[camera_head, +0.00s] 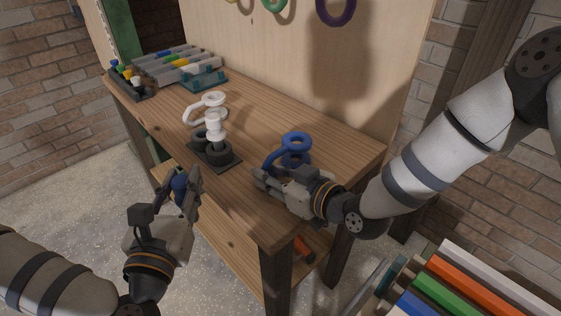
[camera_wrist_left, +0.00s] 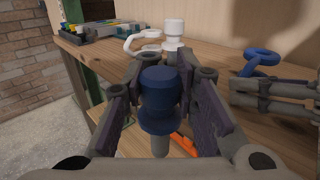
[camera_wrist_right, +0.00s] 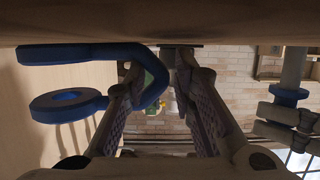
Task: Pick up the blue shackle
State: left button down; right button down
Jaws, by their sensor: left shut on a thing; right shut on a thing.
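The blue shackle (camera_head: 296,140) is at the right part of the wooden workbench top, with its rings towards the back. My right gripper (camera_head: 264,178) is shut on its curved end, low over the bench. The right wrist view also shows the shackle (camera_wrist_right: 85,53) running from between the fingers to the left; whether it touches the bench is unclear. My left gripper (camera_head: 188,187) is shut on a dark blue pin (camera_wrist_left: 160,98), held upright, head up, in front of the bench's front edge.
A white shackle (camera_head: 193,117) and white pin (camera_head: 215,128) stand on a dark holder (camera_head: 216,153) mid-bench. Tool racks (camera_head: 180,68) fill the far left end. A wooden back panel (camera_head: 330,75) rises behind. An orange-handled item (camera_head: 304,248) is on the lower shelf.

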jog(key=shift+d+f, duration=0.1)
notch_tip(320, 180, up, 10)
dwell(0.4)
jog(key=shift+s+a+f, duration=0.25)
jog(key=shift+s+f, duration=0.05)
jog(key=shift+f, duration=1.1)
jog(key=shift+s+a+f, duration=0.3)
jog(key=shift+s+f, duration=0.05)
jog(key=shift+f, duration=1.05)
jog(key=shift+s+a+f, duration=0.25)
jog(key=shift+s+f, duration=0.05)
jog(key=shift+f, duration=1.1)
jog(key=shift+f, duration=0.4)
jog(key=shift+f, duration=0.2)
